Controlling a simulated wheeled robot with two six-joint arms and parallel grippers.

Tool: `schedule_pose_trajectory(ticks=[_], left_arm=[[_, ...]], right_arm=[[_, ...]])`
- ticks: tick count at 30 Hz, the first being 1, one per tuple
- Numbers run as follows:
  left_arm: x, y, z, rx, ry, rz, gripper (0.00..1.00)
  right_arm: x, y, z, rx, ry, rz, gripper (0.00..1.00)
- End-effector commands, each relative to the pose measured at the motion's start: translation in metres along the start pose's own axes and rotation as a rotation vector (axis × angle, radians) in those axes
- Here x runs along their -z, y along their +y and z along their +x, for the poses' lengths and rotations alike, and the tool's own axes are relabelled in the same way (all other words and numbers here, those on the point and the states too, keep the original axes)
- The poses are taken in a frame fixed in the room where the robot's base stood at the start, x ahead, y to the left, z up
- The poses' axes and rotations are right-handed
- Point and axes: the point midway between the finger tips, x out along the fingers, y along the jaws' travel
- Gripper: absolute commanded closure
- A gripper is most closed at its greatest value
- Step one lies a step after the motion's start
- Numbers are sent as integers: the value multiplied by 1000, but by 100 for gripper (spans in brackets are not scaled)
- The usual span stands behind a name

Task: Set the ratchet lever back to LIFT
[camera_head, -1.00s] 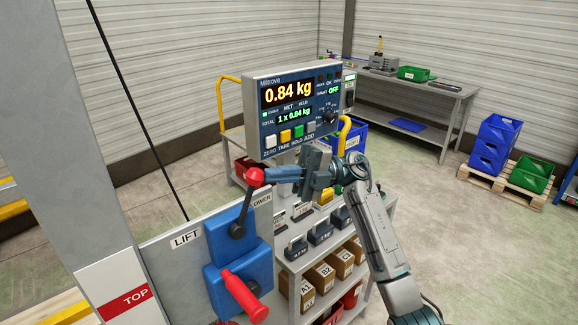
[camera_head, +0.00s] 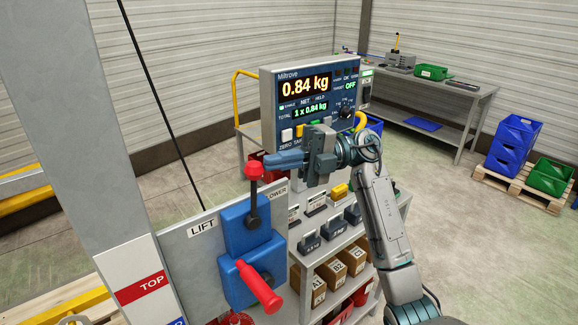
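The ratchet lever is a black arm with a red knob (camera_head: 254,170) on a blue housing (camera_head: 246,236). It stands nearly upright, between the LIFT label (camera_head: 202,227) at left and the partly hidden LOWER label (camera_head: 277,193) at right. My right gripper (camera_head: 268,163) points left with its blue fingers together, and its tips are at the right side of the knob. They look to be touching it, not around it. My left gripper is not in view.
A red crank handle (camera_head: 260,288) sticks out below the lever. The scale display (camera_head: 308,95) reading 0.84 kg stands just behind my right gripper. A shelf cart with weights and boxes (camera_head: 352,260) is below my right forearm.

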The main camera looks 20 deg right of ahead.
Motion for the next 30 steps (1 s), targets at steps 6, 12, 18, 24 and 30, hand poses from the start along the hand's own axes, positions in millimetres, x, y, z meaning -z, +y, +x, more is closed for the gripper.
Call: schedule_pose_trajectory(ticks=[6,12,18,24,30], left_arm=[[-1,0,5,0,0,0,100],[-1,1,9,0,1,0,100],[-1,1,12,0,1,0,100],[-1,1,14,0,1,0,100],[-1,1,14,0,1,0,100]], right_arm=[[6,6,26,-3,2,-3,100],[9,8,46,-3,1,-2,100],[12,7,58,-2,0,-1,100],[12,6,64,-1,0,-1,100],[13,6,66,-1,-1,-1,100]])
